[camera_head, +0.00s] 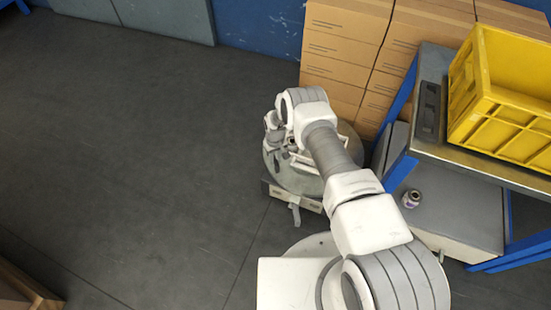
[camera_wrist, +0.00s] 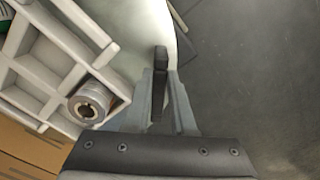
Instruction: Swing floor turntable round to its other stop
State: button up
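The floor turntable (camera_head: 278,163) is a round grey-green disc on a low base in the head view, standing at the front of stacked cartons. Its pale top (camera_wrist: 146,28) fills the upper middle of the wrist view. My arm hides much of the turntable in the head view.
Stacked cartons (camera_head: 343,50) stand behind the turntable. To the right is a blue-framed bench with a yellow crate (camera_head: 510,105) on top and a small can (camera_head: 411,199) on its lower shelf. The floor (camera_head: 130,140) to the left is open.

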jog(key=o, duration=0.5)
jog(key=shift+w+a, duration=0.15)
jog(key=shift+c, duration=0.2)
notch_tip(320, 180, up, 17)
jog(key=p, duration=0.6)
jog(key=shift+r, duration=0.2)
